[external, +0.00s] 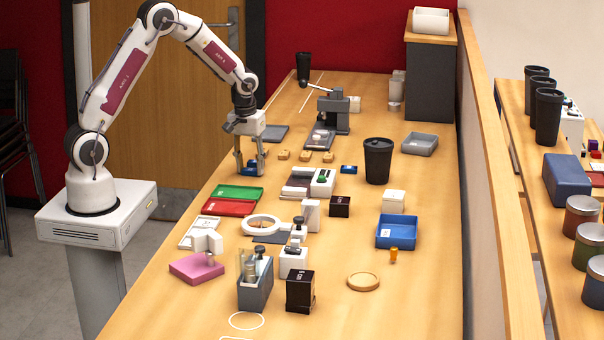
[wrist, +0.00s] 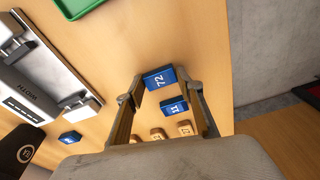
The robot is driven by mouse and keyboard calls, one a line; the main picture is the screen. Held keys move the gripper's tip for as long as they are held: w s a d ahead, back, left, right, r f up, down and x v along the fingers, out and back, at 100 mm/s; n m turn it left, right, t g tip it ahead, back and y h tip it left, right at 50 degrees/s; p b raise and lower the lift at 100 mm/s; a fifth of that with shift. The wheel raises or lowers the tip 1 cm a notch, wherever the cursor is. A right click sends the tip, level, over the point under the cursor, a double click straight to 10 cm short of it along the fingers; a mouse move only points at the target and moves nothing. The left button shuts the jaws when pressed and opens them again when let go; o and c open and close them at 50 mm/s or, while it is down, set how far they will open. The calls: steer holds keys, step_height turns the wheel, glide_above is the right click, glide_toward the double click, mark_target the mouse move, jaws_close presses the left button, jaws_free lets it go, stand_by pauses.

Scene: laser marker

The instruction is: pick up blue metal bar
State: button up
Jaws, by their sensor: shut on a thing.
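A blue metal bar marked 72 (wrist: 160,78) sits between my fingertips in the wrist view. My gripper (wrist: 164,86) is shut on this bar, one finger at each end. In the external view my gripper (external: 251,169) points down near the table's left edge, with blue showing low between its fingers. A second blue bar (wrist: 173,106) with a number lies close beside the held one. A third blue bar (external: 349,169) lies apart to the right, and also shows in the wrist view (wrist: 70,137). I cannot tell whether the held bar touches the table.
Several small wooden blocks (external: 306,156) lie right of my gripper. Green (external: 236,193) and red (external: 229,207) trays are in front of it. A grey plate (external: 272,133) lies behind. A black cup (external: 378,160) and blue tray (external: 397,232) stand farther right.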

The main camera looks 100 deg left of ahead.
mark_target(250, 170)
step_height(250, 170, up, 10)
stand_by(0.6)
steer(key=shift+d, duration=0.1)
stand_by(0.7)
steer(key=w+d+f+m, duration=0.1)
steer(key=w+d+m, duration=0.2)
steer(key=d, duration=0.7)
steer(key=w+d+f+m, duration=0.1)
steer(key=w+d+m, duration=0.3)
steer(key=d, duration=0.6)
steer(key=w+d+f+m+t+h, duration=0.1)
steer(key=w+d+m, duration=0.2)
steer(key=d, duration=0.7)
steer(key=shift+w+d+f+m, duration=0.1)
steer(key=shift+w+f+m, duration=0.3)
steer(key=shift+m, duration=0.4)
steer(key=d+m, duration=0.1)
steer(key=d, duration=0.2)
steer(key=d+m, duration=0.1)
steer(key=d, duration=0.2)
steer(key=s+d+f+m, duration=0.1)
steer(key=d, duration=0.3)
steer(key=shift+m, duration=0.3)
steer(key=shift+s+d+f+m, duration=0.1)
steer(key=shift+d+m, duration=0.05)
steer(key=shift+d, duration=0.25)
steer(key=shift+s+d+f+m, duration=0.1)
steer(key=shift+d+m, duration=0.05)
steer(key=shift+d, duration=0.2)
steer(key=shift+a, duration=0.2)
